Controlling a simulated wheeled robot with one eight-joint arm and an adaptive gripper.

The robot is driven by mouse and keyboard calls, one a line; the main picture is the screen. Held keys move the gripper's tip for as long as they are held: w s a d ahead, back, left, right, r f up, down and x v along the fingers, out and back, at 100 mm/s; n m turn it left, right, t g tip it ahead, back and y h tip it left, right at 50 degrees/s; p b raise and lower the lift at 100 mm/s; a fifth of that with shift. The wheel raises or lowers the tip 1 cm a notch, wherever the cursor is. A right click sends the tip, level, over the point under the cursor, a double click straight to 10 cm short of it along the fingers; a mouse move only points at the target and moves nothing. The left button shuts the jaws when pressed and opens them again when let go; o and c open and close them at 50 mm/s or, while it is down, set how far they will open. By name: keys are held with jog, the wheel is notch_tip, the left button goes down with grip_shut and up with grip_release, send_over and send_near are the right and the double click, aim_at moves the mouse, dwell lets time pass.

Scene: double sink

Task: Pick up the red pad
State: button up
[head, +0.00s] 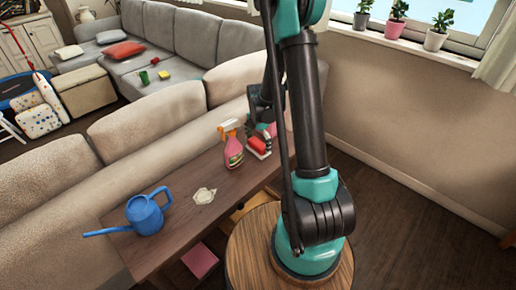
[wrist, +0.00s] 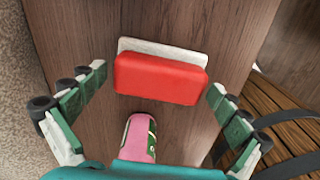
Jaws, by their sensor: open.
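The red pad (wrist: 160,79) lies on the wooden table with a white layer showing along its far edge. In the head view the red pad (head: 257,144) sits right of the spray bottle, partly hidden by my gripper and arm. My gripper (wrist: 157,84) is open and empty in the wrist view, with one finger on each side of the pad and visible gaps to both. In the head view my gripper (head: 264,122) is over the pad, largely hidden behind my arm.
A pink spray bottle (head: 233,151) stands close beside the pad; its pink body (wrist: 138,138) also shows between my fingers. A blue watering can (head: 146,215) and a pale flat item (head: 204,196) are further left. A sofa (head: 150,125) borders the table.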

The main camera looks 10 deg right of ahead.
aim_at(258, 143)
jog(key=c, duration=0.9)
jog(key=shift+r, duration=0.1)
notch_tip(258, 143, up, 20)
dwell(0.4)
